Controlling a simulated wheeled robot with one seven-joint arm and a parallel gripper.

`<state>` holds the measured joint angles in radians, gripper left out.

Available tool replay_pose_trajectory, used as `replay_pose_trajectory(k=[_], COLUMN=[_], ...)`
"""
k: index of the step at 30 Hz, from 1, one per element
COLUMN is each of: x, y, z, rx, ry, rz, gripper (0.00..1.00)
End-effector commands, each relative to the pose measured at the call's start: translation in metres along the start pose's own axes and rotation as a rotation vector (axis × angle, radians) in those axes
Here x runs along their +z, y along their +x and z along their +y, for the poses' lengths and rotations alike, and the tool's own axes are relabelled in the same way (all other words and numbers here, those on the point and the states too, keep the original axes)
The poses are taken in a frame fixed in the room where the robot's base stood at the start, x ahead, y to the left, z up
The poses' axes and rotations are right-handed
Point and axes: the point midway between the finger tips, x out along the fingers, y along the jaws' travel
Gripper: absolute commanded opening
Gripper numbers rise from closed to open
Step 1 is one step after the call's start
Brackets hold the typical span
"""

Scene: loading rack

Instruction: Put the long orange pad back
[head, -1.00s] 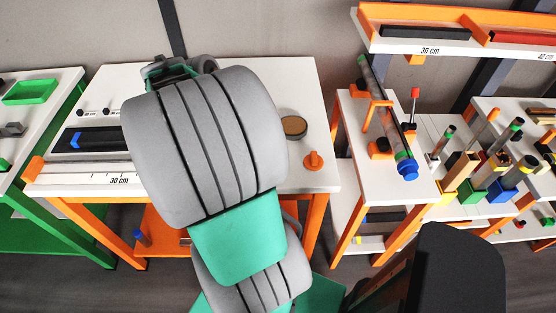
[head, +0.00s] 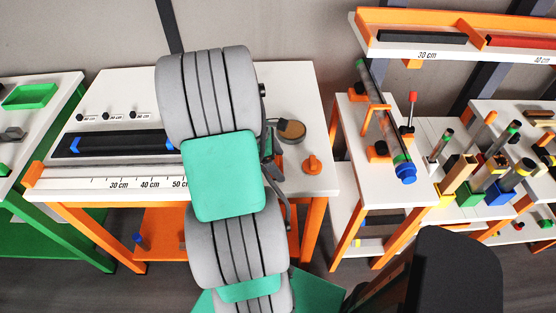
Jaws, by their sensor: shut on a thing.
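My arm fills the middle of the head view and hides whatever lies beneath and behind it. I cannot make out my gripper's fingertips or anything held in them. No long orange pad shows clearly. A red pad (head: 512,41) lies in the orange-edged wall shelf (head: 395,48) at the upper right, above a 40 cm label. A black pad (head: 422,37) lies beside it, above a 30 cm label.
The white table (head: 300,90) carries a dark measuring slot with blue stops (head: 100,144), an orange knob (head: 312,164) and a round brown-topped disc (head: 291,130). A side stand (head: 350,112) holds a tube; a block rack stands farther right.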

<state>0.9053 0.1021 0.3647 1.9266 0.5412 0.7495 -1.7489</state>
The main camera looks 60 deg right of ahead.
Motion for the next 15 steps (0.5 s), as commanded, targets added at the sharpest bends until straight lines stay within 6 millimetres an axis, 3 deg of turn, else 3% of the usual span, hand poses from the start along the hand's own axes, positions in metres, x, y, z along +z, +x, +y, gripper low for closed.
replay_pose_trajectory(k=[1, 2, 9, 15], x=[-0.0008, -0.0010, -0.0007, -0.0006], y=[0.0020, 0.0023, 0.0017, 0.0013], z=[-0.0003, -0.0002, -0.0003, -0.0002], rx=[-0.001, -0.001, -0.001, -0.001], ry=[-0.001, -0.001, 0.000, 0.000], rz=[0.000, 0.000, 0.000, 0.000], gripper=[0.49, 0.82, 1.00, 1.00])
